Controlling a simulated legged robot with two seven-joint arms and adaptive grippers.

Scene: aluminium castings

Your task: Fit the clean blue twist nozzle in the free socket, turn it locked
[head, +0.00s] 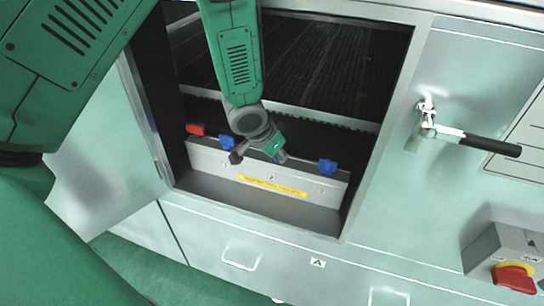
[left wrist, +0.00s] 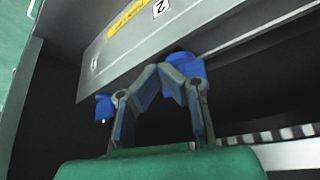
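My left gripper (head: 281,158) reaches down into the open bay, at the middle of a grey rail marked 1, 2, 3. In the left wrist view, its two dark fingers (left wrist: 161,72) lean inward, their tips close together near position 2. A blue twist nozzle (left wrist: 190,66) is right at the fingertips, against the rail edge, partly covered by a finger. I cannot tell whether the fingers grip it or how it is seated. Another blue nozzle (head: 227,142) is near position 1, and one more (head: 327,167) near position 3. The socket at position 2 is hidden. My right gripper is not in view.
A red piece (head: 195,129) sits at the rail's left end. The grey rail (head: 212,158) carries a yellow label (head: 272,186). The bay's metal frame (head: 379,130) stands close on the right. A black-handled latch (head: 488,146) and a red-yellow switch (head: 514,275) are farther right.

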